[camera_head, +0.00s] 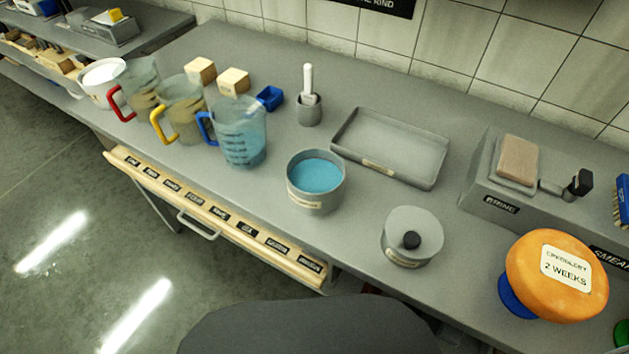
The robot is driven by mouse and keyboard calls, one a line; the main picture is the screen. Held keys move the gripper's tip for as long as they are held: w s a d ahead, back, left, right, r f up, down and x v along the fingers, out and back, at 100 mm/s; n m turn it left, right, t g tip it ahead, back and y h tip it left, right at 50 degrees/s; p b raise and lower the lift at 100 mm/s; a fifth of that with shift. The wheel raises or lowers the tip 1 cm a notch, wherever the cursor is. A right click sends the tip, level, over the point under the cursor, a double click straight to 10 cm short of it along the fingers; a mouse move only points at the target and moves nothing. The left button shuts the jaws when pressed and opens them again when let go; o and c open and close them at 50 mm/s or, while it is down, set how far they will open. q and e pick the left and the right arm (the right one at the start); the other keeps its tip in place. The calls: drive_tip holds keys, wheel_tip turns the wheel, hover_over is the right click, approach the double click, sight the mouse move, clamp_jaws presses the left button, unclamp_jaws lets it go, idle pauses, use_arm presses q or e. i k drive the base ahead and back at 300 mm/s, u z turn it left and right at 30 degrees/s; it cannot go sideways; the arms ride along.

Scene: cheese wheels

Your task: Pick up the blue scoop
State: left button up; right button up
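A small blue open-topped piece (269,98), which looks like the blue scoop, lies on the grey counter behind the blue-handled jug. Neither of my grippers shows in the head view.
Beside it stand jugs with blue (240,140), yellow (183,110) and red (140,85) handles, two pale blocks (234,81) and a grey cup (309,110) with a white-handled tool. A pot of blue liquid (316,178), empty tray (392,146), lidded pot (411,236) and orange cheese wheel (545,262) stand rightward.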

sight(271, 97)
drive_tip(key=z, duration=2.75)
drive_tip(key=k, duration=1.3)
drive_tip(key=u, duration=1.65)
drive_tip(key=i, duration=0.5)
